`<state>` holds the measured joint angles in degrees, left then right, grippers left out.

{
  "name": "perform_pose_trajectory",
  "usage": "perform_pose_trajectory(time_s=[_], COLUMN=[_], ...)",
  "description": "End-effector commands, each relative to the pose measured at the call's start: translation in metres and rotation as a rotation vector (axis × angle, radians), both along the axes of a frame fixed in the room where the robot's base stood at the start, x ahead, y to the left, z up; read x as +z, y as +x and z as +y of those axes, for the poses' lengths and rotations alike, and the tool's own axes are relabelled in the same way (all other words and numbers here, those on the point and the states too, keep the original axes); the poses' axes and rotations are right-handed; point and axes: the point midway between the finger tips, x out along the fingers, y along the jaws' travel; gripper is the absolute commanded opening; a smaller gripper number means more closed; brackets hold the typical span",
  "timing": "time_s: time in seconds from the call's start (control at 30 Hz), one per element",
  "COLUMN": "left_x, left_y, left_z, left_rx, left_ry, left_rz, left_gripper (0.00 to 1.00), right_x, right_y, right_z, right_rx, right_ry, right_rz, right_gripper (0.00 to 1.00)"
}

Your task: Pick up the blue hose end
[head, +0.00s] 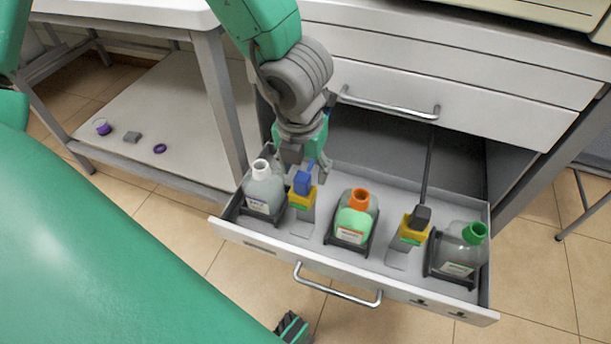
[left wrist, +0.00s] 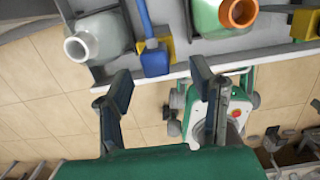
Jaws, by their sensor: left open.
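The blue hose end (head: 302,183) rests in a yellow holder (head: 301,200) in the open drawer, between the white-necked bottle and the orange-necked bottle. It also shows in the left wrist view (left wrist: 154,62), near the top, with a blue stem running up from it. My left gripper (head: 309,166) is above and just behind the hose end in the head view. In the left wrist view its two fingers (left wrist: 162,78) are apart and empty. The hose end appears between and just beyond the fingertips; I cannot tell whether they touch it.
The drawer (head: 340,256) holds a white-necked bottle (head: 262,185), an orange-necked bottle (head: 354,215), a green-necked bottle (head: 461,248) and a black hose end (head: 420,216) in another yellow holder. The drawer above (head: 465,88) is closed. A table (head: 190,45) stands at left.

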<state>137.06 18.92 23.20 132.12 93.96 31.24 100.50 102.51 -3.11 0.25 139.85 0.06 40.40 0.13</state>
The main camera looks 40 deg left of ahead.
Motion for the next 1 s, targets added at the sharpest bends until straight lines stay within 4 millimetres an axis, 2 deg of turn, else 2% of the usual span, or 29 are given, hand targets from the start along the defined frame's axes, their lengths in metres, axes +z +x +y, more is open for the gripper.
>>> perform_pose_trajectory(time_s=[0.3, 0.57, 0.67, 0.7, 0.73, 1.0], left_x=[-0.047, -0.047, -0.047, -0.047, -0.047, -0.047], left_y=[0.003, 0.004, 0.004, 0.004, 0.004, 0.004], left_z=[0.001, 0.000, 0.001, 0.001, 0.001, 0.001], left_rx=[0.000, 0.000, 0.000, 0.000, 0.000, 0.000], left_ry=[0.001, 0.002, 0.000, 0.000, 0.000, 0.000], left_rz=[0.003, 0.001, 0.002, 0.002, 0.002, 0.002], left_gripper=[0.50, 0.50, 0.18, 0.04, 0.00, 0.00], right_x=[-0.033, -0.032, -0.032, -0.032, -0.032, -0.032], right_y=[0.000, 0.000, 0.000, 0.000, 0.000, 0.000], right_z=[0.000, 0.000, 0.000, 0.000, 0.000, 0.000], right_rx=[0.000, 0.000, 0.000, 0.000, 0.000, 0.000], right_ry=[0.000, 0.000, 0.000, 0.000, 0.000, 0.000], right_rz=[0.000, 0.000, 0.000, 0.000, 0.000, 0.000], right_gripper=[0.40, 0.40, 0.40, 0.40, 0.40, 0.40])
